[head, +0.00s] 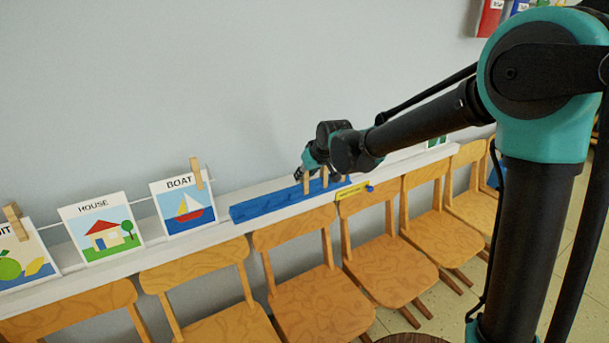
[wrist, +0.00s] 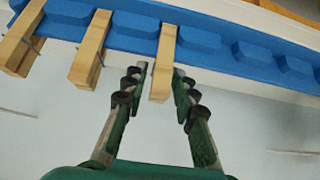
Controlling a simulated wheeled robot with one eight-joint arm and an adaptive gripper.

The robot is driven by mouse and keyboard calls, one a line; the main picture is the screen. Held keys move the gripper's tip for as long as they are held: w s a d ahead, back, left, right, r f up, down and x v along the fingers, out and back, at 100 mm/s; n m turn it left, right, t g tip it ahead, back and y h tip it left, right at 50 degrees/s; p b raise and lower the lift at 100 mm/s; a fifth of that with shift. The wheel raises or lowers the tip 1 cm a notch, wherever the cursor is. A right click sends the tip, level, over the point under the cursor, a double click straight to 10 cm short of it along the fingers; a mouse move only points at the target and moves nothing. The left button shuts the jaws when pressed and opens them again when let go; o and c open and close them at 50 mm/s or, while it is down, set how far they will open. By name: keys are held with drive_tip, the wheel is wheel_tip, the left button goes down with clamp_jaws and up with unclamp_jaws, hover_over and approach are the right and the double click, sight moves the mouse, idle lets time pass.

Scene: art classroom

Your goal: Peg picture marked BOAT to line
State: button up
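The BOAT picture (head: 186,214) stands on the white ledge against the wall, with a wooden peg (head: 196,174) at its top right corner. The thin line (head: 142,204) runs behind the pictures. My gripper (head: 303,174) is at the blue peg rack (head: 262,206), to the right of the BOAT picture. In the wrist view its two fingers (wrist: 160,76) are apart, one on each side of a wooden peg (wrist: 162,66). A gap shows between the peg and the fingers. Two more pegs (wrist: 91,50) (wrist: 20,40) stand to the left in the rack.
The HOUSE picture (head: 103,252) stands left of BOAT with no peg visible on it. A fruit picture (head: 22,262) at the left edge has a peg (head: 13,222). Wooden chairs (head: 312,285) line the front of the ledge (head: 225,230). The wall above is clear.

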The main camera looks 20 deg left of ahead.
clamp_jaws()
drive_tip(key=shift+r, duration=0.15)
drive_tip(key=shift+r, duration=2.95)
drive_tip(key=shift+d, duration=0.1)
drive_tip(key=shift+s+d+r, duration=0.25)
drive_tip(key=shift+s+d, duration=0.55)
drive_tip(key=shift+d, duration=0.1)
drive_tip(key=shift+s+d+r, duration=0.25)
drive_tip(key=shift+s+d, duration=0.55)
drive_tip(key=shift+d, duration=0.1)
